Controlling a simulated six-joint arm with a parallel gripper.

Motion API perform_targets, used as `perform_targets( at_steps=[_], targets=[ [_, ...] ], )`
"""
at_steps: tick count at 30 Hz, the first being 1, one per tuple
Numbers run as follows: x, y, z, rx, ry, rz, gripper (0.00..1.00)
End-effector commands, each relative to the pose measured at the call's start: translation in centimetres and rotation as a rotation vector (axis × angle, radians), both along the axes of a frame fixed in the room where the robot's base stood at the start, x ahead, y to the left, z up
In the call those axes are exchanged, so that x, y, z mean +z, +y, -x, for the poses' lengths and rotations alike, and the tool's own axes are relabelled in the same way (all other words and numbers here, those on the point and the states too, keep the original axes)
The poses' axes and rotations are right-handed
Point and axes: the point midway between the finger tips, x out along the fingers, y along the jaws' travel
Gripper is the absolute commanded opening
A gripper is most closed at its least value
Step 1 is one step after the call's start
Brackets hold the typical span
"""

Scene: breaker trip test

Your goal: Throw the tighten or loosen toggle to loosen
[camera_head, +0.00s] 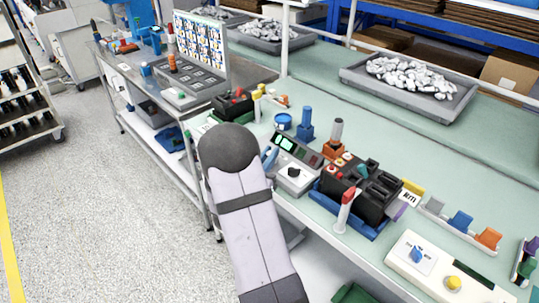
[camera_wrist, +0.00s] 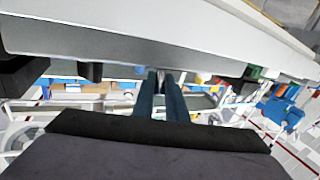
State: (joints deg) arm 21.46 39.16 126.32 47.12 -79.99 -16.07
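No label that reads tighten or loosen is legible, so I cannot tell for sure which control is the toggle. A white control box (camera_head: 440,268) at the front right of the bench carries a blue knob or lever (camera_head: 417,254) and a yellow button (camera_head: 454,283). My gripper is mostly hidden behind my arm in the head view, left of the white box with a black knob (camera_head: 294,173). In the wrist view my gripper (camera_wrist: 161,78) shows two dark blue fingers with a narrow gap between them.
A black device with red buttons (camera_head: 362,192) sits in a blue tray near the bench front, with a red-and-white handle (camera_head: 345,210) before it. Grey bins (camera_head: 410,86) stand behind. In the wrist view a pale bench edge (camera_wrist: 120,42) spans the top, close to the fingers.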

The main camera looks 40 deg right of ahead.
Motion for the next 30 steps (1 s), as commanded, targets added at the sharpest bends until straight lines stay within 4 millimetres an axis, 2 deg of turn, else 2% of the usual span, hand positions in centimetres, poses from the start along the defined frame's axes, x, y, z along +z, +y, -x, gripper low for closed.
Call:
perform_targets(
  at_steps=[14,20,30],
  targets=[
    [0.5,-0.2,0.1,-0.004,-0.002,-0.045,0.0],
    [1.0,-0.6,0.2,-0.006,-0.001,-0.153,0.0],
    [1.3,-1.6,0.2,-0.007,-0.001,-0.431,0.0]
  ],
)
